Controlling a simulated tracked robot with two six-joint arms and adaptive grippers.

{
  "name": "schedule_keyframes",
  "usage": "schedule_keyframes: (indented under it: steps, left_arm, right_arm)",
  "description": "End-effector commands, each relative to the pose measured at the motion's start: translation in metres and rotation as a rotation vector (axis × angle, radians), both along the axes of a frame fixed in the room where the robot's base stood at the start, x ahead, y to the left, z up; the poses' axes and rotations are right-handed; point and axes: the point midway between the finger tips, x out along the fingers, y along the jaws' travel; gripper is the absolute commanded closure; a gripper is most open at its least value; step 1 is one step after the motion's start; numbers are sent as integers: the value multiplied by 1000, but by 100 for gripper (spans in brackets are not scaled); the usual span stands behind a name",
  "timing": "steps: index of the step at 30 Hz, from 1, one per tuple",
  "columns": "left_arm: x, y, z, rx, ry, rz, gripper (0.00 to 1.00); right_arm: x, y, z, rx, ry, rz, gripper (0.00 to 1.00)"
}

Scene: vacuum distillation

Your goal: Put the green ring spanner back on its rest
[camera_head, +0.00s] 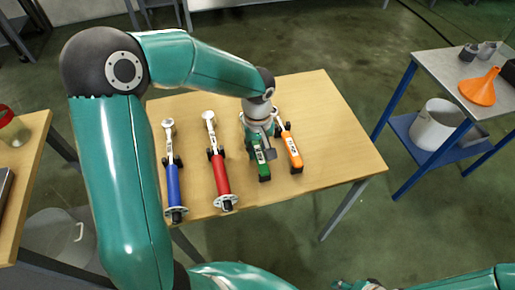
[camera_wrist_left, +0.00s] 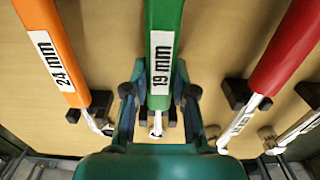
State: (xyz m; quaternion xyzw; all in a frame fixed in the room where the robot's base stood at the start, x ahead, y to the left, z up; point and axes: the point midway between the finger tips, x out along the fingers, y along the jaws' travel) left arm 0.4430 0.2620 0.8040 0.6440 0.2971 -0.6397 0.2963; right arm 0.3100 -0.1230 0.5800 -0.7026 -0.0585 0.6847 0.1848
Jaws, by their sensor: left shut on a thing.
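The green ring spanner (camera_head: 262,166), marked 19 mm, lies between the orange and red ones; its green handle (camera_wrist_left: 164,50) runs down the middle of the left wrist view. My left gripper (camera_wrist_left: 160,95) is shut on it, one finger on each side of the handle. In the head view this gripper (camera_head: 266,142) is over the table, partly covering the spanner. A black rest block (camera_wrist_left: 172,117) shows beneath the spanner near its metal end. I cannot tell whether the spanner touches it. My right gripper (camera_head: 360,285) is only partly visible at the bottom edge.
On the wooden table (camera_head: 325,115), an orange spanner (camera_head: 290,150) lies close on the right, with red (camera_head: 218,172) and blue (camera_head: 173,187) spanners on the left, on black blocks. The table's right part is clear. A metal side table (camera_head: 445,65) holds an orange funnel (camera_head: 480,88).

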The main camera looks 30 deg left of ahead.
Motion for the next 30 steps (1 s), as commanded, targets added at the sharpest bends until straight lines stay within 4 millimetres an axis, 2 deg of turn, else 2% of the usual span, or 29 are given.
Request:
schedule_keyframes:
  steps: [6,7,12,23,26,30]
  left_arm:
    - [-1,0,-1,-1,3,0,100]
    - [-1,0,-1,-1,3,0,71]
    - [-1,0,-1,-1,3,0,45]
    - [-1,0,2,0,3,0,45]
    - [0,0,10,1,1,0,45]
    - [0,-1,32,-1,-2,0,45]
  right_arm:
    - [0,0,0,0,0,0,56]
    - [0,0,0,0,0,0,56]
    - [0,0,0,0,0,0,56]
    - [0,0,0,0,0,0,56]
    - [0,0,1,0,0,0,56]
    - [0,0,1,0,0,0,56]
